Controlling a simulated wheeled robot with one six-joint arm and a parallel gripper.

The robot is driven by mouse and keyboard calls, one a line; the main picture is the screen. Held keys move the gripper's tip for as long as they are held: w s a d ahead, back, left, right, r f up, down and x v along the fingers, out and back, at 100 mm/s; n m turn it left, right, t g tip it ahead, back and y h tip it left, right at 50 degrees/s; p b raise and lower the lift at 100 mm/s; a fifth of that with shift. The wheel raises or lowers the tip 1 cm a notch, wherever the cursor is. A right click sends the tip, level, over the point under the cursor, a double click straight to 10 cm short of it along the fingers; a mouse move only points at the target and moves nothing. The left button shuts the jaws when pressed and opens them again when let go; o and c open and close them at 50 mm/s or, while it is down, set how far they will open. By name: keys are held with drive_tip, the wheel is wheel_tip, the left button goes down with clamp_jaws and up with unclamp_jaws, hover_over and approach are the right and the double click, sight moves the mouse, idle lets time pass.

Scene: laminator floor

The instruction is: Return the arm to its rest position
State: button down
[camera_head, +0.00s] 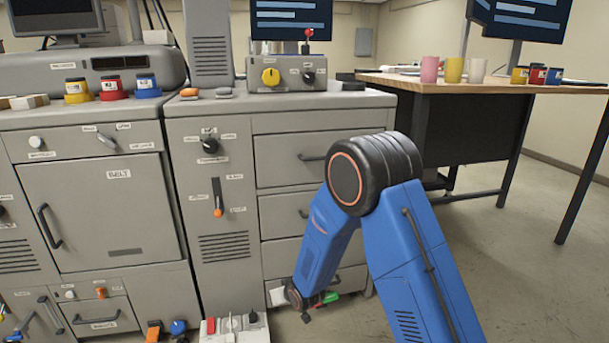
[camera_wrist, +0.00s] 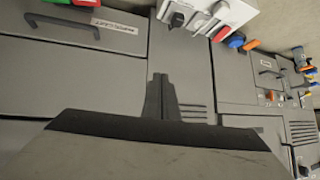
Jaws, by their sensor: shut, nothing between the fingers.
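My blue arm is folded at a black elbow joint with an orange ring in the head view, its forearm hanging down in front of the grey drawer cabinet (camera_head: 285,160). My gripper (camera_head: 306,314) is at the low end of the forearm, near the cabinet's bottom drawer; it is small and partly hidden there. In the wrist view my gripper (camera_wrist: 160,80) shows as two dark fingers closed together with nothing between them. Grey panels of the machine lie beyond the fingertips.
A grey machine with a door (camera_head: 105,210) stands at the left. A control box (camera_head: 287,73) sits on the cabinet. A wooden-topped table (camera_head: 480,86) holds a pink mug (camera_head: 429,69), a yellow mug (camera_head: 453,70) and jars. A white switch panel (camera_head: 235,327) is low, left of my gripper. Floor is clear at right.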

drive_tip(key=s+d+r+m+h, duration=0.1)
drive_tip(key=s+d+r, duration=0.3)
drive_tip(key=d+r, duration=0.4)
drive_tip(key=s+d+r+m+g+h, duration=0.1)
drive_tip(key=s+d+r, duration=0.2)
drive_tip(key=d+r, duration=0.5)
drive_tip(key=s+d+r+m+h, duration=0.1)
drive_tip(key=s+d+r, duration=0.3)
drive_tip(key=d+r, duration=0.45)
drive_tip(key=s+d+r, duration=0.2)
drive_tip(key=s+d, duration=0.2)
drive_tip(key=s, duration=0.6)
drive_tip(key=s+d+r+m+g+h, duration=0.1)
drive_tip(key=s+d+r, duration=0.2)
drive_tip(key=s, duration=0.8)
drive_tip(key=s+d+r+m+g+h, duration=0.1)
drive_tip(key=s+d+r, duration=0.2)
drive_tip(key=s+d, duration=0.4)
drive_tip(key=s, duration=0.3)
drive_tip(key=shift+s+r, duration=0.15)
drive_tip(key=shift+s, duration=0.2)
